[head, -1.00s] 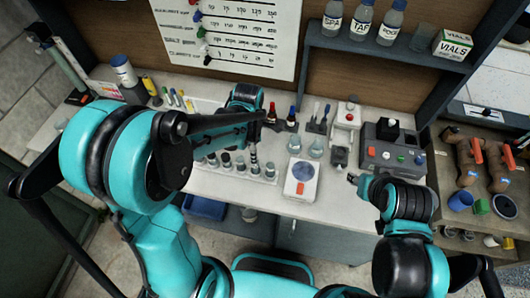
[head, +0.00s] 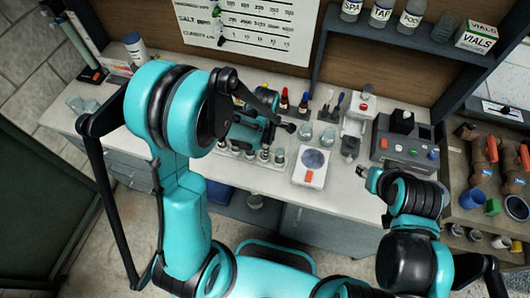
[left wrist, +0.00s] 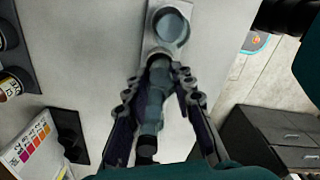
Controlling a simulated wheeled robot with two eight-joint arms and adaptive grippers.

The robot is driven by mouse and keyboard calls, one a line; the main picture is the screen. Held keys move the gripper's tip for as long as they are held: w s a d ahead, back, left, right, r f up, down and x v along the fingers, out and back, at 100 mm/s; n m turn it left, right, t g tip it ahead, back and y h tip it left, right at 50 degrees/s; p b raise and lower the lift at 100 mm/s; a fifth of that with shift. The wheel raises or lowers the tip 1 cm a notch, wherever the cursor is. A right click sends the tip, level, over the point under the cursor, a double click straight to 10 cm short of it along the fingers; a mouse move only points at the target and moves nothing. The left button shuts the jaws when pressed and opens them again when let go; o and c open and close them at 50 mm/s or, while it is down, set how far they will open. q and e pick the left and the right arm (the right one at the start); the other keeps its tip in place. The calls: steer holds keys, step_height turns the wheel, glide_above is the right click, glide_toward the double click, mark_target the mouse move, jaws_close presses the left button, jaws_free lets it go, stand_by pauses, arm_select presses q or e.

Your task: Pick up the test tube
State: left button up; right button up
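A row of glass tubes or vials (head: 279,155) stands in a pale rack on the bench in the head view; my left arm hides part of it. My left gripper (head: 289,127) is over the bench just behind this row. In the left wrist view the left gripper (left wrist: 160,82) has its fingers spread, with a bluish glass tube (left wrist: 157,92) between them. Gaps show beside the glass, and I cannot tell whether either finger touches it. A round glass top (left wrist: 172,27) lies beyond the fingertips. My right gripper (head: 364,173) is at the bench's front right, its fingers too small to read.
A white scale (head: 311,166) with a round blue plate lies right of the row. Behind are flasks (head: 305,132), dropper bottles (head: 303,103) and a grey instrument (head: 405,144). A shelf with bottles (head: 411,17) overhangs the back.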

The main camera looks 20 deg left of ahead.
arm_select(q)
steer(key=shift+c, duration=1)
step_height(320, 180, up, 10)
steer(key=p, duration=0.2)
